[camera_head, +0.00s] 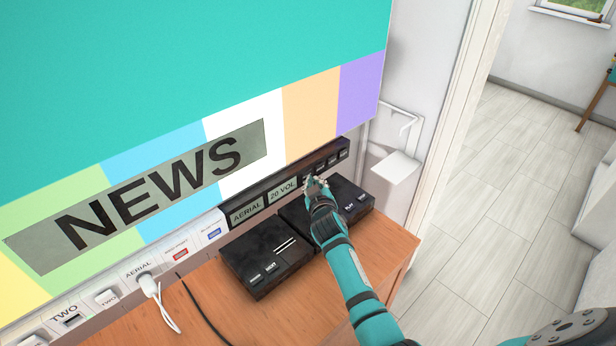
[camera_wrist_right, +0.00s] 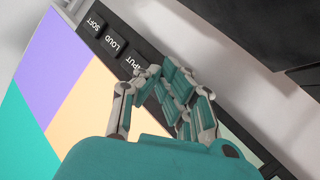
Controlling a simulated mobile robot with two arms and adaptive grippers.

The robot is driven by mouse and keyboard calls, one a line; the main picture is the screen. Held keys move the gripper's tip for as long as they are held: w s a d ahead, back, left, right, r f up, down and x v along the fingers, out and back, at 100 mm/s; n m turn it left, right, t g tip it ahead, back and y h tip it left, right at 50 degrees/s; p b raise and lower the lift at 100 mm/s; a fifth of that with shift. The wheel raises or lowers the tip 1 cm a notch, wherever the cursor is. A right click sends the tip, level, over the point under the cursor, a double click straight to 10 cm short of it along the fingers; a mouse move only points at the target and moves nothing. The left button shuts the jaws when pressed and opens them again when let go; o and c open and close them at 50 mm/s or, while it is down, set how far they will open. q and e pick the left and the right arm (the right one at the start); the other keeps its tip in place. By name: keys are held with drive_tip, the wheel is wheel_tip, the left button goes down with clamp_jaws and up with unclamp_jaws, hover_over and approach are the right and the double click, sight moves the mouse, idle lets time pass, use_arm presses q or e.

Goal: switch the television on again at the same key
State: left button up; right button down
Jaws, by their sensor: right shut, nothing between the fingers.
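The television (camera_head: 200,90) is lit and shows a teal field, colour bars and a grey NEWS panel. A dark strip of keys (camera_head: 333,157) runs along its lower edge at the right, beside the AERIAL and 20 VOL displays. In the right wrist view the SOFT key (camera_wrist_right: 95,23), the LOUD key (camera_wrist_right: 115,43) and part of the INPUT key (camera_wrist_right: 135,64) show. My right gripper (camera_head: 315,181) is shut and empty at the strip. Its fingertips (camera_wrist_right: 157,74) are close to the INPUT key and hide the keys beyond; contact cannot be told. My left gripper is out of view.
Two black boxes (camera_head: 262,258) stand on the wooden cabinet (camera_head: 215,290) below the strip, under my right arm. A small white shelf (camera_head: 394,168) is right of the screen. The floor beyond is clear.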

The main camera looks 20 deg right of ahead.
drive_tip(key=shift+s, duration=0.1)
drive_tip(key=shift+s+d+p, duration=0.25)
drive_tip(key=shift+s+p, duration=0.25)
drive_tip(key=shift+s, duration=0.2)
drive_tip(key=s+p, duration=0.1)
drive_tip(key=s, duration=0.1)
drive_tip(key=s+d+p, duration=0.1)
drive_tip(key=s, duration=0.1)
drive_tip(key=shift+d+r+p, duration=0.15)
drive_tip(key=shift+d+p, duration=0.05)
drive_tip(key=shift+p, duration=0.15)
drive_tip(key=shift+s+d, duration=0.1)
drive_tip(key=shift+s, duration=0.25)
idle(0.3)
